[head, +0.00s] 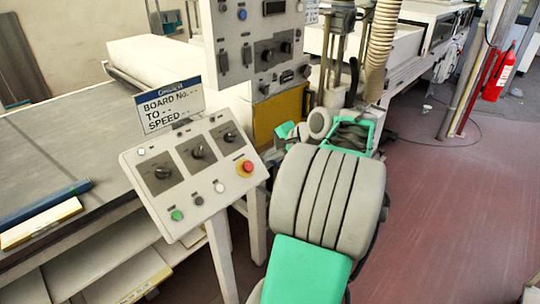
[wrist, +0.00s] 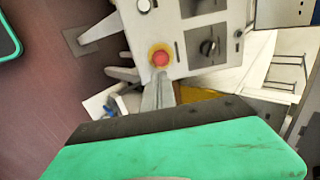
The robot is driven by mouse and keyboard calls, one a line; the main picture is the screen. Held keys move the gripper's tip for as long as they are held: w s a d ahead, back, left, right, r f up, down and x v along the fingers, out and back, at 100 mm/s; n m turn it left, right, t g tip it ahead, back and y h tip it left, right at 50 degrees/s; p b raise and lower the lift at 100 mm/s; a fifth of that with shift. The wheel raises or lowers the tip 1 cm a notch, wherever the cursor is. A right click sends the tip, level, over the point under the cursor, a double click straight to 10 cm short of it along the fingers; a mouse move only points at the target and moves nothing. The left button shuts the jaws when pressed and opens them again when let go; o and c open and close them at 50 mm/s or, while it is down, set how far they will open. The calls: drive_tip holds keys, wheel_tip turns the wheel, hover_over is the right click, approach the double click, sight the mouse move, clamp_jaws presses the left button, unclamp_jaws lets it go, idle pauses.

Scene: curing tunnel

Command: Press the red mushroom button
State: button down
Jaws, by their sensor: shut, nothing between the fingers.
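The red mushroom button (head: 247,166) sits on a yellow collar at the right side of the sloped white control panel (head: 152,211). It also shows in the wrist view (wrist: 160,58), just above the middle. My gripper (wrist: 159,80) is shut and empty. Its grey fingers rise from the dark edge of my green hand and point toward the button. In the picture the fingertips end just below the button; I cannot tell the depth of the gap, and no contact shows.
The panel also holds several black rotary knobs (head: 198,152), a green button (head: 176,215) and white buttons. A sign (head: 168,108) stands behind it, and a taller control cabinet (head: 233,80) rises beyond. A conveyor table (head: 75,135) lies left. Red floor (head: 450,200) is open at right.

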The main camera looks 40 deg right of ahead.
sight(250, 167)
drive_tip(key=p+x, duration=0.1)
drive_tip(key=x, duration=0.9)
drive_tip(key=shift+p, duration=0.35)
drive_tip(key=shift+w+f, duration=0.25)
drive_tip(key=shift+x, duration=0.75)
drive_tip(key=shift+s+f, duration=0.1)
drive_tip(key=shift+a, duration=0.1)
drive_tip(key=shift+s+r, duration=0.2)
drive_tip(key=shift+r, duration=0.15)
drive_tip(key=p+v, duration=0.2)
drive_tip(key=v, duration=0.1)
drive_tip(key=shift+w+r+p, duration=0.15)
drive_tip(key=shift+r+p, duration=0.15)
drive_tip(key=shift+r, duration=0.05)
drive_tip(key=b+v, duration=0.2)
drive_tip(key=v, duration=0.8)
drive_tip(key=shift+s, duration=0.35)
